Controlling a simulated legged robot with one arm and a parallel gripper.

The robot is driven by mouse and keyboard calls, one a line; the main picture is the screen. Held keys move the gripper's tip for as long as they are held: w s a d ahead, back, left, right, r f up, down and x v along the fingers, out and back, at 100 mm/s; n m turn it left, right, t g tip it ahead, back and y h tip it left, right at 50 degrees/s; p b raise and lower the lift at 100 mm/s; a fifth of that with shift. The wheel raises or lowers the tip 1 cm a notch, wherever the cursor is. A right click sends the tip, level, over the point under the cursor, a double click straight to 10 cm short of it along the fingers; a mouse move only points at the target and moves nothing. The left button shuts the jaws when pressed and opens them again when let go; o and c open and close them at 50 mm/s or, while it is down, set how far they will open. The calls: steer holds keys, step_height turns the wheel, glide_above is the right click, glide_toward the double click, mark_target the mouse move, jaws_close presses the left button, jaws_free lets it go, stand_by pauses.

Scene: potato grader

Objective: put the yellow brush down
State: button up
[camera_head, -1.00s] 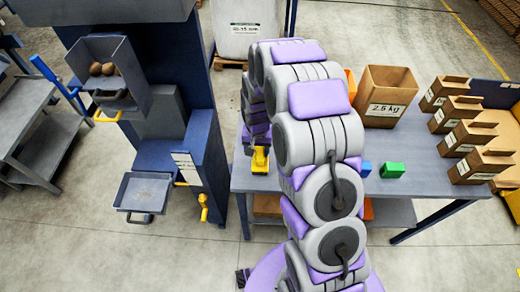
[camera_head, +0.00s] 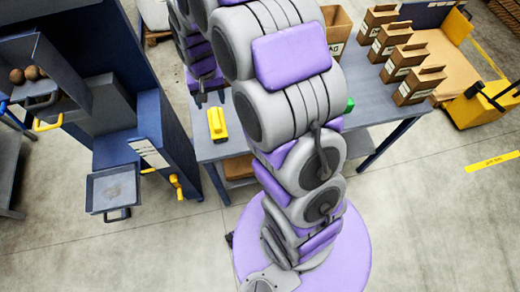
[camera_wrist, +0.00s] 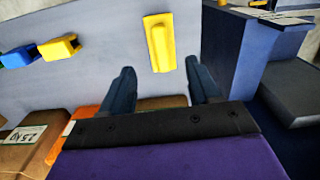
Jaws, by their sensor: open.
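The yellow brush (camera_head: 217,124) lies on the grey-blue table (camera_head: 232,150), near its left end, in the head view. It also shows in the wrist view (camera_wrist: 159,43), lying flat on the tabletop ahead of the fingers. My gripper (camera_wrist: 160,88) is open and empty, with its two dark fingers spread apart and a gap between them and the brush. In the head view my gripper (camera_head: 209,94) shows just behind the brush, partly hidden by my arm.
Several cardboard boxes (camera_head: 397,47) stand in a row on the table's right part. A green block (camera_head: 350,104) is half hidden by my arm. The blue machine with a grey tray (camera_head: 113,188) stands left of the table. In the wrist view, a yellow block (camera_wrist: 60,47) and a blue one (camera_wrist: 19,57) lie at the left.

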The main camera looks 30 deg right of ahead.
steer(key=s+r+n, duration=0.1)
steer(key=s+r, duration=0.3)
steer(key=s, duration=0.6)
steer(key=s+r+n+g, duration=0.1)
steer(key=s+r, duration=0.3)
steer(key=s, duration=0.7)
steer(key=s+r+n, duration=0.1)
steer(key=s+r, duration=0.4)
steer(key=s, duration=0.5)
steer(key=shift+s+d+g, duration=0.15)
steer(key=shift+g, duration=0.15)
steer(key=shift+d+r, duration=0.1)
steer(key=shift+d, duration=0.25)
steer(key=shift+a, duration=0.25)
